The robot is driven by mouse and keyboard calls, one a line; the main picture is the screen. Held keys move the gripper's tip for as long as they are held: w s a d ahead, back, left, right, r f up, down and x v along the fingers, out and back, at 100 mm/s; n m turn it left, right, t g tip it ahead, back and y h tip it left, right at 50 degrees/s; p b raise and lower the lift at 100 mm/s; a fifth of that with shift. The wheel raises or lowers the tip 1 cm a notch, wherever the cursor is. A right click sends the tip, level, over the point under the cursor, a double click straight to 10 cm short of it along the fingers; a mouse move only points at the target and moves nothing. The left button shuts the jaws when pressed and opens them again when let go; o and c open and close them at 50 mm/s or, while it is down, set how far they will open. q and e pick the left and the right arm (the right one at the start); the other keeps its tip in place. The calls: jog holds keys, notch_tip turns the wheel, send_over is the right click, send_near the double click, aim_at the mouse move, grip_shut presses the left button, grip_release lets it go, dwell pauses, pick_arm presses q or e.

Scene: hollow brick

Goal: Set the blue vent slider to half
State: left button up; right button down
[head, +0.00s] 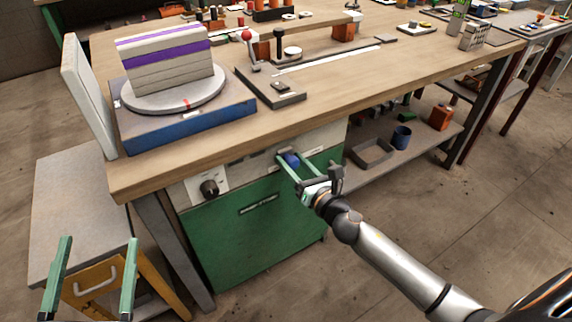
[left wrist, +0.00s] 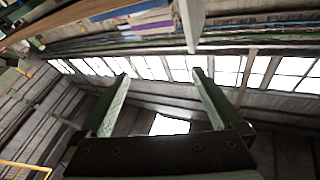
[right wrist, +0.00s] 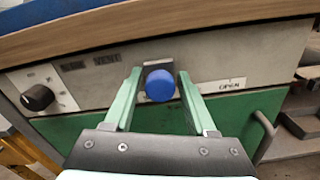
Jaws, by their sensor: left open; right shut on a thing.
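The blue vent slider knob (right wrist: 160,86) sits on the grey front panel (right wrist: 225,65) under the workbench top. A white label reading "OPEN" (right wrist: 226,85) is to its right in the right wrist view, and dark "VENT" lettering is to its left. In the head view the blue knob (head: 291,160) shows between the fingers of my right gripper (head: 294,163). My right gripper (right wrist: 160,78) is shut on the knob, one green finger on each side. My left gripper (head: 97,262) is open and empty at the lower left, in front of the grey stand.
A black dial (head: 209,187) on a white plate is left of the slider. A green cabinet door (head: 245,235) is below. A blue-based turntable (head: 190,128) with stacked blocks stands on the bench. A grey stand with an orange drawer (head: 95,284) is at lower left.

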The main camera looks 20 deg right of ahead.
aim_at(297, 146)
jog(key=d, duration=0.4)
jog(key=shift+w, duration=0.25)
jog(key=shift+d, duration=0.1)
jog(key=shift+c, duration=2.4)
grip_release()
pick_arm(q)
jog(key=shift+s+d+r+m+t+h, duration=0.1)
jog(key=shift+s+r+m+t+h, duration=0.15)
jog(key=shift+r, duration=0.35)
jog(key=shift+s+d+r+m+t+h, duration=0.15)
jog(key=shift+r+m+t+h, duration=0.15)
jog(key=shift+r, duration=0.3)
jog(key=shift+a, duration=0.1)
pick_arm(e)
jog(key=shift+s+f, duration=0.1)
jog(key=shift+s, duration=0.35)
pick_arm(q)
jog(key=s+r+m+t+h+b, duration=0.1)
jog(key=s+r+m+h, duration=0.1)
jog(key=r, duration=0.3)
jog(key=shift+s+d+h, duration=0.3)
jog(key=shift+s+h, duration=0.2)
jog(key=shift+h, duration=0.25)
pick_arm(e)
jog(key=s, duration=0.3)
jog(key=s+d, duration=0.1)
jog(key=s, duration=0.7)
jog(key=shift+s+d, duration=0.25)
jog(key=shift+d, duration=0.05)
